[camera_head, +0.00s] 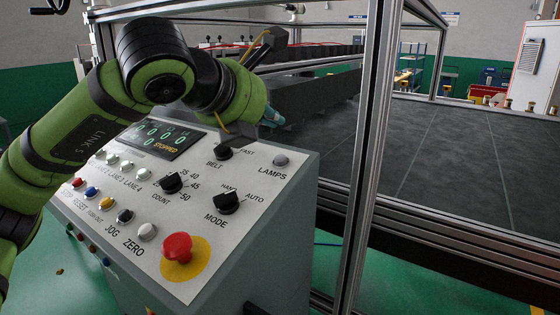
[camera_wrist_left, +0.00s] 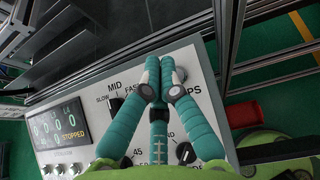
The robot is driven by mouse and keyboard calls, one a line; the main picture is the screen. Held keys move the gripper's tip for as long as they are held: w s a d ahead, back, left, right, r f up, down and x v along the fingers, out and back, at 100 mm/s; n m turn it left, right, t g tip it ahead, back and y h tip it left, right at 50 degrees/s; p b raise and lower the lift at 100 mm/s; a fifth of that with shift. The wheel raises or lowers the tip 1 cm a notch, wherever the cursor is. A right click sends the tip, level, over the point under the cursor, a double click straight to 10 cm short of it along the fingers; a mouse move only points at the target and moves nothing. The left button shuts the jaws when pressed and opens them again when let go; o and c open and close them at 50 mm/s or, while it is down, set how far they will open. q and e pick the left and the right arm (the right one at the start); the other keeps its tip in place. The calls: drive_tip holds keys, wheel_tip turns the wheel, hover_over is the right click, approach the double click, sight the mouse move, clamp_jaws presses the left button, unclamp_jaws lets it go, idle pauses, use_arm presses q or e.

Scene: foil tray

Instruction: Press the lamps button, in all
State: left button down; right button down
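The lamps button (camera_head: 281,160) is a small round grey button above the LAMPS label, near the upper right corner of the sloped control panel (camera_head: 215,235). My left gripper (camera_head: 272,118) hangs above and behind it in the head view, apart from it. Its teal fingertips show there, partly hidden by the arm. In the left wrist view, the gripper's teal fingers (camera_wrist_left: 160,72) are drawn together with nothing between them. They cover most of the LAMPS label. A grey round edge beside the right finger looks like the button. My right gripper is not in view.
The BELT knob (camera_head: 223,152), MODE knob (camera_head: 226,203) and COUNT knob (camera_head: 172,182) stand near the button. A red mushroom button (camera_head: 177,247) sits lower on the panel. A metal frame post (camera_head: 368,150) rises right of the panel. The display reads STOPPED.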

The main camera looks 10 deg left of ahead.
sight(280, 159)
use_arm(q)
drive_tip(key=f+b, duration=0.1)
drive_tip(key=f, duration=0.1)
drive_tip(key=w+f+b, duration=0.1)
drive_tip(key=f, duration=0.1)
drive_tip(key=shift+d+f, duration=0.15)
drive_tip(key=shift+d, duration=0.05)
drive_tip(key=shift+w+d+f+b, duration=0.1)
drive_tip(key=shift+w+f+b, duration=0.2)
drive_tip(key=shift+b, duration=0.25)
drive_tip(key=shift+s, duration=0.1)
idle(0.6)
drive_tip(key=shift+f, duration=0.1)
drive_tip(key=shift+f+b, duration=0.3)
drive_tip(key=shift+b, duration=0.45)
